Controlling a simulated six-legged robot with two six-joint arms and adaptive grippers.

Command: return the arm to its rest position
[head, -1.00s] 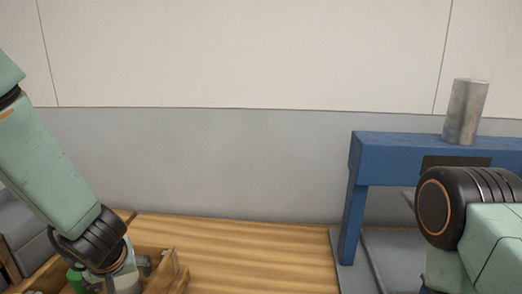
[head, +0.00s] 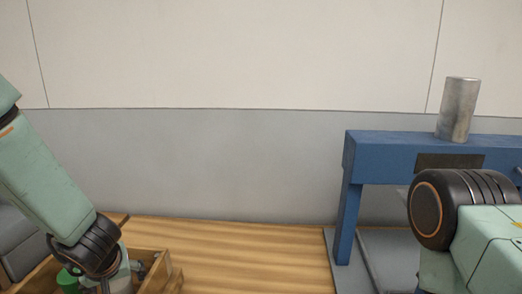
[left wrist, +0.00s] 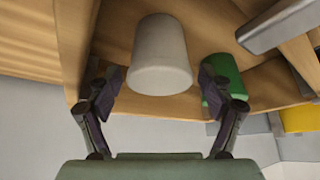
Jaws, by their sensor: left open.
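My left arm (head: 45,185) reaches down from the left in the head view to a wooden box at the bottom left. Its gripper is largely hidden there by the wrist and the frame's edge. In the left wrist view my left gripper (left wrist: 160,76) is open, its two dark fingers apart. A pale grey cylinder (left wrist: 160,50) shows between and beyond the fingertips; I cannot tell whether they touch it. My right arm (head: 485,235) shows at the lower right in the head view; its gripper is out of frame.
The wooden box (head: 172,272) holds a green cylinder (head: 67,281), also beside a finger in the left wrist view (left wrist: 224,82). A blue frame (head: 390,150) with a metal cylinder (head: 458,108) on top stands at right. The wooden tabletop (head: 240,255) between is clear.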

